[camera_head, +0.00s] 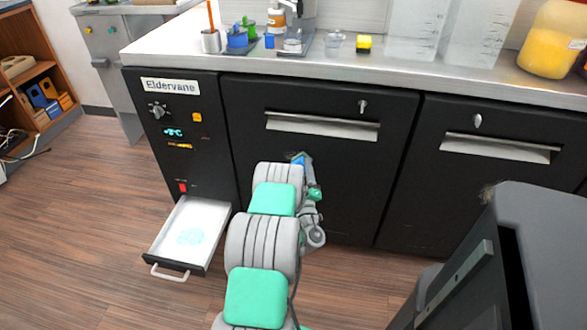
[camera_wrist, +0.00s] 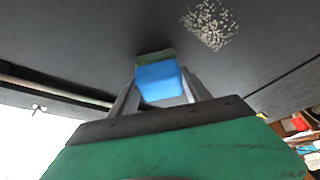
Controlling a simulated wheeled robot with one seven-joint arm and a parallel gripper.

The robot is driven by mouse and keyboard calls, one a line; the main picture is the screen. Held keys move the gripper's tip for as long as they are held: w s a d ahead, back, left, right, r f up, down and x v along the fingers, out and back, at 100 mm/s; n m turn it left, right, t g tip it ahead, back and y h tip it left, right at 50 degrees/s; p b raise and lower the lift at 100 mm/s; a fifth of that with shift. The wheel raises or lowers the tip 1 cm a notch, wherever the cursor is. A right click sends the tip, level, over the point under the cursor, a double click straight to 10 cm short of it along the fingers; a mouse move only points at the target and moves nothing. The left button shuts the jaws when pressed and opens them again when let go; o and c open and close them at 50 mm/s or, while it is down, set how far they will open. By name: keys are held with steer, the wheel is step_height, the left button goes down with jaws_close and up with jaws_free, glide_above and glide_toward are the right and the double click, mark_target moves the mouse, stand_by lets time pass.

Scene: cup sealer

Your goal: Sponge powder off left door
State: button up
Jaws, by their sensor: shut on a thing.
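The left door (camera_head: 340,105) is the black cabinet door with a long metal handle, just right of the control panel. A patch of pale speckled powder (camera_wrist: 210,24) shows on the dark door surface in the wrist view. My gripper (camera_wrist: 160,92) is shut on a blue sponge (camera_wrist: 160,78) with a dark green far side. The sponge (camera_head: 299,159) faces the left door below its handle. The powder lies up and right of the sponge in the wrist view. I cannot tell whether the sponge touches the door.
A drawer (camera_head: 190,232) stands pulled out at the lower left. A dark grey unit (camera_head: 550,225) stands close at the right, in front of the right door (camera_head: 455,180). The floor between is free.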

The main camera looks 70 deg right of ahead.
steer(key=s, duration=0.4)
steer(key=shift+s+d, duration=0.15)
steer(key=shift+d, duration=0.15)
steer(key=a+p, duration=0.1)
steer(key=a, duration=0.5)
steer(key=shift+s, duration=0.45)
steer(key=a, duration=0.1)
steer(key=a+b, duration=0.1)
steer(key=a, duration=0.1)
steer(key=shift+s, duration=0.25)
